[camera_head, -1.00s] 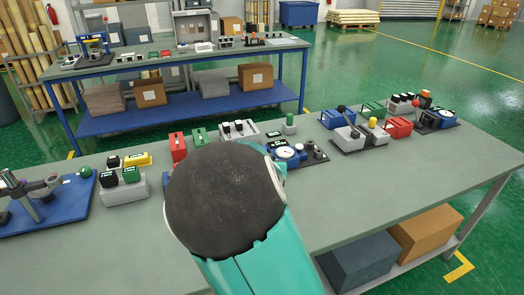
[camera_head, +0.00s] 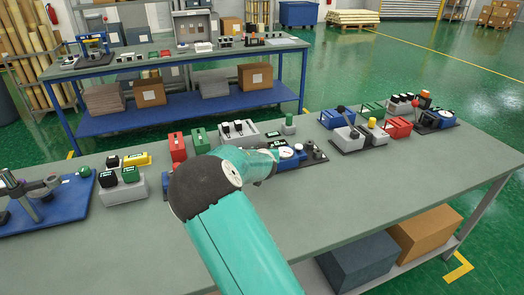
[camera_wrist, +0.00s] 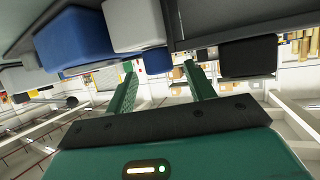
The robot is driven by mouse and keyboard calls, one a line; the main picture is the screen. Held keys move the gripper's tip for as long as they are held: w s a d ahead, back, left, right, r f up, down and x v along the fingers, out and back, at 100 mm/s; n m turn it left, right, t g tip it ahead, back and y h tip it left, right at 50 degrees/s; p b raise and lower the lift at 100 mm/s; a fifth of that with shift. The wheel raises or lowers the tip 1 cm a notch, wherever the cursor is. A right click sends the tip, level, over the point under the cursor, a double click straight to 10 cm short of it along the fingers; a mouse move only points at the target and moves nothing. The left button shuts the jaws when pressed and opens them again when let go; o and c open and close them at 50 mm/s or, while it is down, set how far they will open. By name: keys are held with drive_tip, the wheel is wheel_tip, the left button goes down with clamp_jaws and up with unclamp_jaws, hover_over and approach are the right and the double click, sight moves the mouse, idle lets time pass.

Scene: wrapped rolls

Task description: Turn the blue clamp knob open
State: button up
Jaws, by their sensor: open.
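I cannot single out the blue clamp knob. A blue unit with a white round gauge (camera_head: 287,153) stands on the near bench beyond the end of my arm, partly covered by it. Another blue unit with a gauge (camera_head: 445,115) stands at the bench's far right. My gripper is hidden in the head view. In the wrist view my gripper (camera_wrist: 160,68) has its two green fingers apart, with nothing seen held between them. A blue block (camera_wrist: 75,40) and a pale block (camera_wrist: 135,24) show close beyond the fingers, at upper left.
The near bench (camera_head: 400,190) has a clear front strip. Red (camera_head: 177,147) and green (camera_head: 200,141) units and a grey switch box (camera_head: 238,131) stand behind my arm. A blue plate with a jointed fixture (camera_head: 75,212) lies at left. A dark block (camera_wrist: 248,57) shows in the wrist view.

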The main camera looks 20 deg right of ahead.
drive_tip(key=shift+w+d+f, duration=0.2)
drive_tip(key=shift+w+f, duration=0.05)
drive_tip(key=shift+w, duration=0.3)
drive_tip(key=c, duration=1)
